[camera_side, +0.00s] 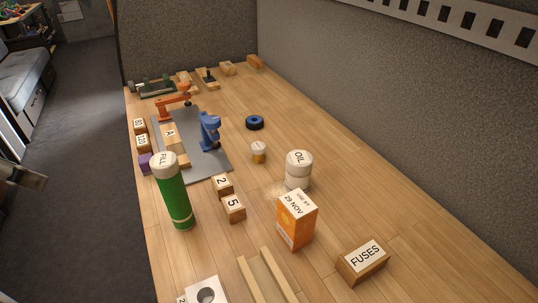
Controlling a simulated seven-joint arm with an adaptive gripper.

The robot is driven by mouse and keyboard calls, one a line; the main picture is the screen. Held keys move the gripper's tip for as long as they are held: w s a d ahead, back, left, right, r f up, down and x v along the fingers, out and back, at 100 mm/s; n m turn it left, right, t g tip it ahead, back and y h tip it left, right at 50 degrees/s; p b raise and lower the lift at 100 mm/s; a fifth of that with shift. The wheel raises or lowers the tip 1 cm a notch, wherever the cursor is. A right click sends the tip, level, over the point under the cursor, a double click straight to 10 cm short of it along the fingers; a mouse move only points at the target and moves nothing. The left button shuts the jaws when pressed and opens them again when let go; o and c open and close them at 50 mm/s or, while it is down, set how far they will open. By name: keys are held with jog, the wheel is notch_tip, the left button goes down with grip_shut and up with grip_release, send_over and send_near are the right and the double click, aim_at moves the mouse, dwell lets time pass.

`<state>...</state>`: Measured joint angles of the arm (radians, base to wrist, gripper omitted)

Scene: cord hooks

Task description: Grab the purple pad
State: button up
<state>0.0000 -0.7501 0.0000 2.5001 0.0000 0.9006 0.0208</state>
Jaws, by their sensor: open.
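The purple pad (145,160) is a small purple block at the left edge of the wooden table, just behind and left of the green cylinder marked FULL (173,196). Part of it is hidden by the cylinder's white top. My gripper (38,181) shows only in part at the left edge of the picture, grey and dim. It is open, off the table's left side and well apart from the pad. Its finger gap is hard to make out.
Lettered wooden blocks (141,142) stand just behind the pad. A grey mat (207,165) with orange (175,100) and blue hooks (209,131) lies to its right. An orange box (296,219), an OIL tin (298,170) and a FUSES block (363,262) stand farther right. The table's right side is mostly clear.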

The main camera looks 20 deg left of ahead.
jog(key=w+r+m, duration=0.3)
jog(key=r+m, duration=0.1)
jog(key=r, duration=0.1)
jog(key=m+g+h, duration=0.1)
jog(key=m+g, duration=0.4)
send_over(145, 158)
jog(key=f, duration=2)
jog(key=shift+s+a+f, duration=0.1)
jog(key=shift+s+a, duration=0.15)
jog(key=shift+a, duration=0.05)
jog(key=shift+w+d+f, duration=0.1)
jog(key=shift+f, duration=0.95)
jog(key=shift+w+d+f, duration=0.1)
jog(key=shift+w+f, duration=0.05)
jog(key=shift+f, duration=0.85)
jog(key=shift+w+d+f, duration=0.1)
jog(key=shift+f, duration=0.95)
jog(key=shift+c, duration=0.4)
